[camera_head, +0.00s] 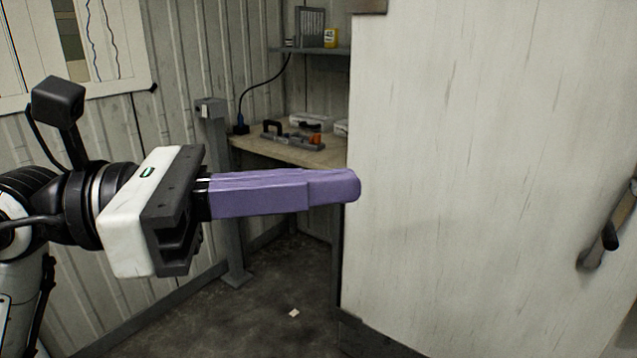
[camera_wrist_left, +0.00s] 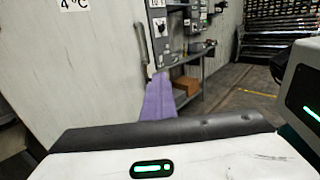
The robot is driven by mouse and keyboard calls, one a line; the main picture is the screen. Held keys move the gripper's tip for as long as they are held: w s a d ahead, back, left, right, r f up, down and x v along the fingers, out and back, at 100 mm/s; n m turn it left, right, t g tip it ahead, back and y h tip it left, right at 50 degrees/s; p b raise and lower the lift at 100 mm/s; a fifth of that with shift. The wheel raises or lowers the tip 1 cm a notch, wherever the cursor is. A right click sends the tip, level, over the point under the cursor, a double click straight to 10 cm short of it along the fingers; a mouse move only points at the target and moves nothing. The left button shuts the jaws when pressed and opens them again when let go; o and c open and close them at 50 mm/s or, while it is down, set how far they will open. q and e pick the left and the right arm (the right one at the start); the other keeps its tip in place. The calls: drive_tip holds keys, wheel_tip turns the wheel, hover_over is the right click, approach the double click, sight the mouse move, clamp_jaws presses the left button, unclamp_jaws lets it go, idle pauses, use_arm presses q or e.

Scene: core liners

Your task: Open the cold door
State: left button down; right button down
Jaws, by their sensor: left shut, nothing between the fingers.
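The cold door appears to be the large pale panel (camera_head: 480,150) filling the right of the head view. A metal lever handle (camera_head: 606,237) with a dark grip is at its far right, cut by the picture edge. In the left wrist view a pale panel (camera_wrist_left: 50,70) bears a 4°C sign, with an upright handle (camera_wrist_left: 142,48) near its right edge. My left gripper (camera_head: 350,186) is shut and empty, its purple fingers pointing right. Its tips overlap the panel's left edge in the picture; I cannot tell whether they touch. My right gripper's fingers are not seen.
A wooden workbench (camera_head: 255,148) with tools stands behind, beside a grey post (camera_head: 219,190). A shelf (camera_head: 315,50) hangs above it. The dark floor (camera_head: 270,300) is mostly clear. The wrist view shows a grey control box (camera_wrist_left: 160,28) and a brown carton (camera_wrist_left: 186,86).

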use_arm(q)
drive_tip(key=c, duration=2.5)
unclamp_jaws()
drive_tip(key=o, duration=0.9)
drive_tip(key=shift+o, duration=0.2)
drive_tip(key=s+a+b, duration=0.1)
drive_tip(key=s+a, duration=0.1)
drive_tip(key=a, duration=0.8)
drive_tip(key=shift+b, duration=0.4)
